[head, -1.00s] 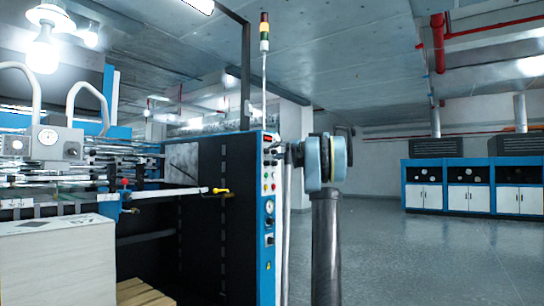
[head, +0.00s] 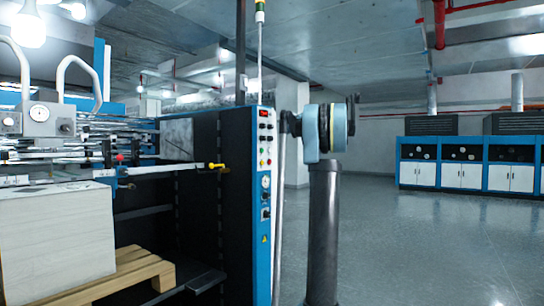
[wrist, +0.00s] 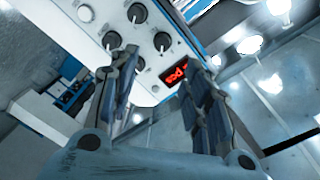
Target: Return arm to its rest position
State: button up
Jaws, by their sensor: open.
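My gripper (wrist: 158,62) is open and empty in the wrist view, its two dark fingers spread apart. It faces a control panel (wrist: 128,25) with dark knobs and a red lit display (wrist: 175,74). In the head view my arm is raised on its dark column, folded at the right of the machine. My gripper (head: 286,123) is small there, beside the blue-edged control panel (head: 264,185). I cannot tell from the head view how far it is from the panel.
A white stack (head: 60,240) sits on a wooden pallet (head: 150,272) at the left. A yellow-handled lever (head: 217,166) sticks out of the machine. Blue and white cabinets (head: 462,165) stand far right. The floor (head: 430,250) between is clear.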

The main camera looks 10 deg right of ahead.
jog(key=s+a+f+n+g+h, duration=0.1)
jog(key=s+a+f+g, duration=0.1)
jog(key=s+a+f, duration=0.55)
jog(key=s+a+f+g+h, duration=0.2)
jog(key=s+a+f+g, duration=0.1)
jog(key=s+f, duration=0.8)
jog(key=s+a+f+n+g+h, duration=0.1)
jog(key=s+a+f+g, duration=0.1)
jog(key=s+a+f, duration=0.5)
jog(key=s+d+f+g+h, duration=0.1)
jog(key=s+d+f+h, duration=0.1)
jog(key=s+f, duration=0.9)
jog(key=s+d+f+g+h, duration=0.1)
jog(key=s+d+f+h, duration=0.2)
jog(key=s+f, duration=0.8)
jog(key=s+d+f+g+h, duration=0.1)
jog(key=s+d+f+h, duration=0.2)
jog(key=s+f, duration=0.7)
notch_tip(320, 180, down, 3)
jog(key=shift+s+d, duration=0.25)
jog(key=shift+s, duration=0.15)
jog(key=shift+w+f+g, duration=0.2)
jog(key=shift+w+g, duration=0.1)
jog(key=shift+w, duration=0.15)
